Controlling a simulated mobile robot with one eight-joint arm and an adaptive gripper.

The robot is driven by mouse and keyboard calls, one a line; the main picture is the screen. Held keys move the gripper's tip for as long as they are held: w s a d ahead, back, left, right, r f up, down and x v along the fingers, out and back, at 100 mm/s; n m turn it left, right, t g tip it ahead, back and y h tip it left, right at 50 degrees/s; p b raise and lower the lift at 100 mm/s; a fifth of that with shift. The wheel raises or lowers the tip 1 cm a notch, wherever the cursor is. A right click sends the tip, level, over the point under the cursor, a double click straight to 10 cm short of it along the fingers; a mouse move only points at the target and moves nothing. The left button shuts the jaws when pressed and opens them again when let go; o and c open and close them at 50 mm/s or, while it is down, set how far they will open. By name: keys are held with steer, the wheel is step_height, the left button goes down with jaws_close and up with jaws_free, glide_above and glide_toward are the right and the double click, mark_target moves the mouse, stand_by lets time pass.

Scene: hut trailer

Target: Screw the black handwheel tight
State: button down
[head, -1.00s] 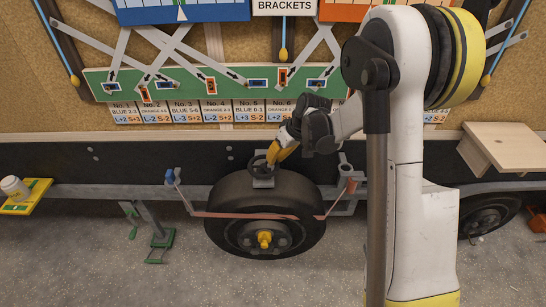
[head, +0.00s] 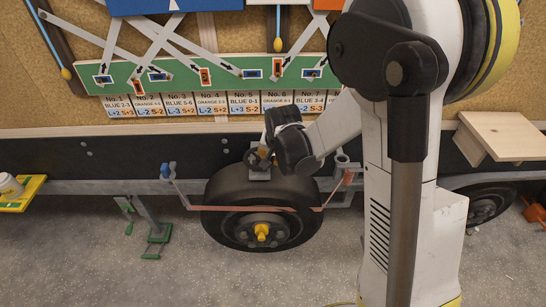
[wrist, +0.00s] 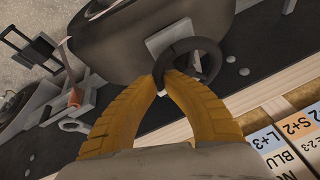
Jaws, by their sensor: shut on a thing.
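The black handwheel (wrist: 212,56) is a dark ring in the wrist view, in front of a grey plate (wrist: 172,38) above the tyre. My gripper (wrist: 163,80) has its two yellow ribbed fingers closed on the near part of the ring's rim. In the head view the handwheel (head: 249,157) is small and partly hidden by my gripper (head: 262,160), just above the top of the tyre (head: 222,187). How far the wheel is screwed in cannot be seen.
A reddish bar (head: 186,199) runs in front of the tyre, with a blue-topped clamp (head: 166,171) at its left end. A wooden shelf (head: 506,135) juts out at right. A green-footed stand (head: 157,236) is on the floor at left.

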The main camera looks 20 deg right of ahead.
steer(key=shift+s+a+m+h, duration=0.25)
steer(key=shift+s+m+h, duration=0.05)
steer(key=shift+m, duration=0.7)
steer(key=c, duration=1.7)
jaws_free()
steer(key=v, duration=1.2)
steer(key=shift+w+a, duration=0.1)
steer(key=shift+a, duration=0.05)
